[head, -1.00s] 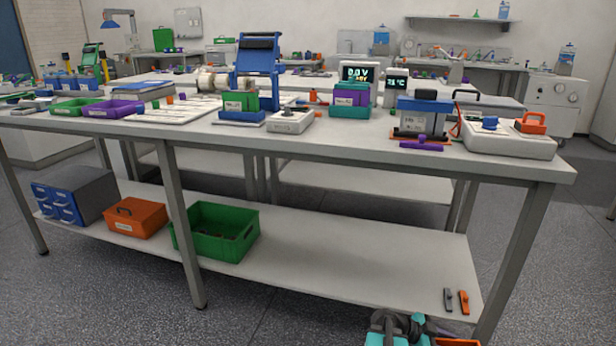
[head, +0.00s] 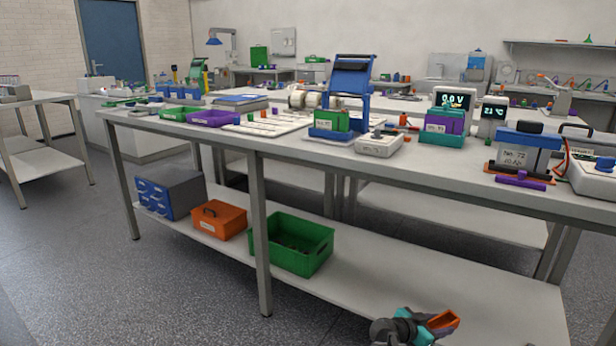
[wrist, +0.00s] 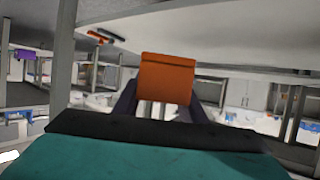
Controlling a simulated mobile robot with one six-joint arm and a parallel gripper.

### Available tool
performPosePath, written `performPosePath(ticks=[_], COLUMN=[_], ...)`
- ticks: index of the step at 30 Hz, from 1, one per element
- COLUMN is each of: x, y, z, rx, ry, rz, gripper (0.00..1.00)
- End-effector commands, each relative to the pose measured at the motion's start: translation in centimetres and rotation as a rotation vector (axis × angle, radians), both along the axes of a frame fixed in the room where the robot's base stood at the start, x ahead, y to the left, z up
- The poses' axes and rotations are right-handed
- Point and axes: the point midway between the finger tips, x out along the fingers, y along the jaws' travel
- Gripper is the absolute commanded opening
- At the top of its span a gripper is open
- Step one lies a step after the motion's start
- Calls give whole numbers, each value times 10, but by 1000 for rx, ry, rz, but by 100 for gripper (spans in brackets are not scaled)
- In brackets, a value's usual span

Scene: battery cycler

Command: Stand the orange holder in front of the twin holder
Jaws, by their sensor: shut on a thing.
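The orange holder (head: 443,320) is in my gripper (head: 428,324), low in front of the lower shelf in the head view. In the wrist view the holder (wrist: 168,78) shows as a plain orange block between my dark fingers, which are shut on it. On the bench top stand two similar two-part holders: a green one on a blue base (head: 328,124) and a purple one on a teal base (head: 442,126). I cannot tell for sure which is the twin holder. Both stand well above and behind my gripper.
The bench top (head: 400,165) has free room along its front edge. A grey device (head: 378,145) lies between the two holders. A battery block (head: 522,148) and a purple handle (head: 520,180) are at right. The lower shelf (head: 400,280) holds a green crate (head: 318,258).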

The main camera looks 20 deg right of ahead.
Motion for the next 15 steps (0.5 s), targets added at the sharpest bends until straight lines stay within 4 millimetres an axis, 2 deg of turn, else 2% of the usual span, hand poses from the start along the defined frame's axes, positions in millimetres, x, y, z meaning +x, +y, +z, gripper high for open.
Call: performPosePath(ticks=[1, 6, 15], x=[16, 70, 152], y=[12, 46, 116], z=[8, 30, 74], rx=[-1, -2, 0], ry=[-2, -1, 2], rz=[54, 222, 506], gripper=[12, 12, 12])
